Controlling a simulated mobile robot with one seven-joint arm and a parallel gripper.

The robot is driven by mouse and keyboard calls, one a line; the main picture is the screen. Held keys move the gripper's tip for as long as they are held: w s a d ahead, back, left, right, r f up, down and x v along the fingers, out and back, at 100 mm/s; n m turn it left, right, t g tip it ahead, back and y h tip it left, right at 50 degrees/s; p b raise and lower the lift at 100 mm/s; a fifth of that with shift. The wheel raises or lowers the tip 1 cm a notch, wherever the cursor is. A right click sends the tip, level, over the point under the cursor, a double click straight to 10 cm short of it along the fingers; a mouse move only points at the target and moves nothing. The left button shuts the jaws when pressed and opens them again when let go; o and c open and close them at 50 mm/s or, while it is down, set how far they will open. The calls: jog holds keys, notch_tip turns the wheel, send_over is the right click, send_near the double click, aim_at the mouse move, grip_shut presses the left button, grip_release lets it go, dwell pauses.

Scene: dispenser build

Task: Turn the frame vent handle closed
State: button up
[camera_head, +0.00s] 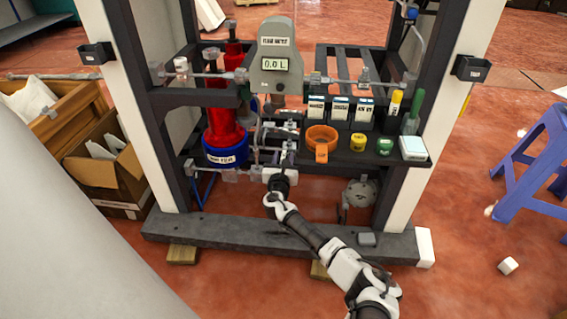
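My arm reaches up from the lower right into the middle of the dark dispenser frame (280,245). My gripper (287,152) is at the pipework below the grey meter, among small valves and fittings. Its fingers are small and dark here, and I cannot tell whether they are open or shut, or touching anything.
The grey meter (275,85) reads 0.0 L. A red and blue filter (225,140) stands close left of the gripper. To the right, a shelf holds an orange ring clamp (321,138), a yellow roll (357,142) and several boxes. A blue stool (535,165) stands far right.

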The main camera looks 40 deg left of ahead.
jog(key=shift+w+a+r+b, duration=0.1)
jog(key=shift+w+a+b, duration=0.3)
jog(key=shift+w, duration=0.2)
grip_shut()
